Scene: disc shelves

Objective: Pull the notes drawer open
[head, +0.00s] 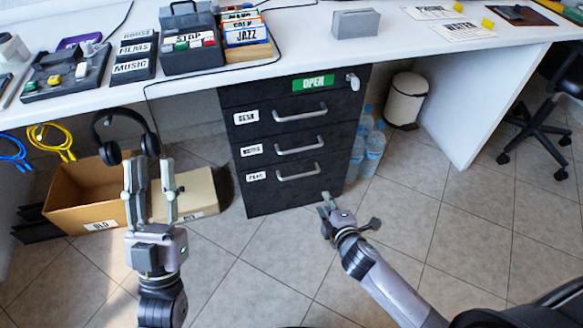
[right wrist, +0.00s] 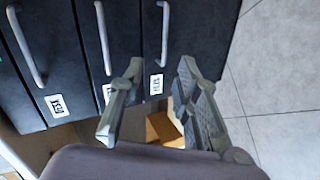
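The black drawer unit (head: 235,185) under the desk has three shut drawers with silver bar handles. The middle drawer's label (head: 252,150) is blurred but seems to read notes; its handle (head: 299,146) is bare. The bottom drawer's handle (head: 299,173) also shows in the right wrist view (right wrist: 164,35). My right gripper (head: 325,200) is open and empty, below and right of the bottom handle. In the right wrist view its fingers (right wrist: 160,70) point at the drawer fronts, on either side of the bottom handle's line. My left gripper (head: 151,165) is open and empty, left of the unit.
A green OPEN sign (head: 314,83) and a lock (head: 353,81) are at the unit's top. Water bottles (head: 374,150) and a bin (head: 406,99) stand to its right. Cardboard boxes (head: 80,195) lie to its left. The tiled floor in front is clear.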

